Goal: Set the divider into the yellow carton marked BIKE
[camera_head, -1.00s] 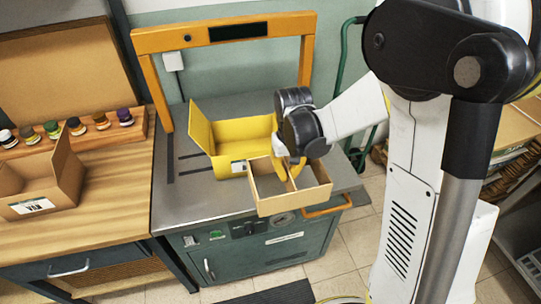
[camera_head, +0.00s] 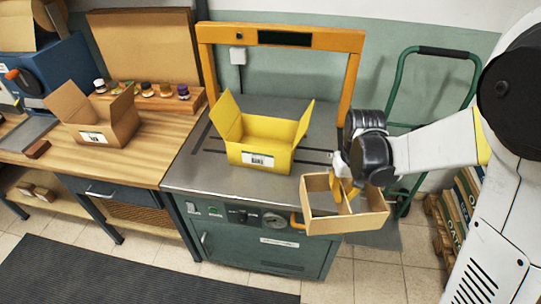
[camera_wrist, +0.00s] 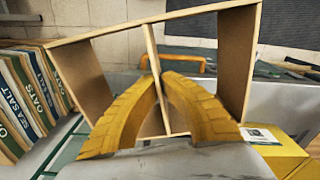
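The yellow carton (camera_head: 283,161) stands open on the grey metal bench, flaps raised, with a white label on its front; its lettering is too small to read surely. The divider (camera_head: 350,224) is a pale, open wooden frame with one wall across its middle. My gripper (camera_head: 344,188) is shut on that middle wall and holds the divider in the air, right of the carton and apart from it, by the bench's front right corner. In the wrist view, both yellow fingers (camera_wrist: 160,84) press on the middle wall of the divider (camera_wrist: 238,62). Part of the carton (camera_wrist: 272,157) shows at lower right.
An orange arch (camera_head: 285,32) spans the back of the bench (camera_head: 200,180). A brown carton (camera_head: 118,128) stands on the wooden table at left, with small jars behind it. A green hand truck (camera_head: 392,85) stands at right. The bench is clear around the yellow carton.

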